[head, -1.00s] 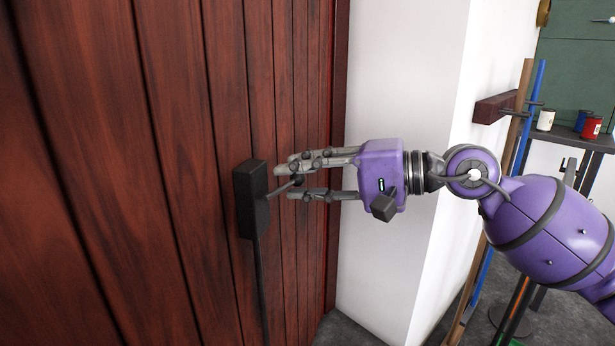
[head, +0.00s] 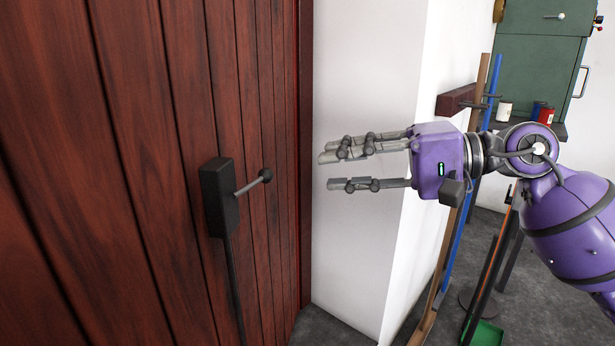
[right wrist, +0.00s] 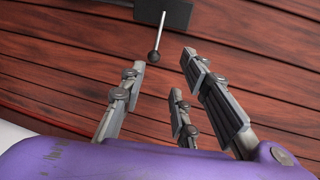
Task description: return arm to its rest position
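My right gripper (head: 326,171) is purple with grey fingers. It is open and empty, in front of the white wall and to the right of the wooden door. A black box (head: 219,198) on the door carries a thin lever with a dark ball knob (head: 266,175). The fingertips are apart from the knob, with a clear gap. In the right wrist view the knob (right wrist: 153,57) is beyond the spread fingers, and nothing is between them. My left gripper is not in view.
The dark red plank door (head: 150,120) fills the left. A white wall corner (head: 365,60) stands behind the gripper. Upright poles (head: 470,200) lean at a wooden rack (head: 455,101) on the right. A green cabinet (head: 535,60) and small cans (head: 504,111) are farther back.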

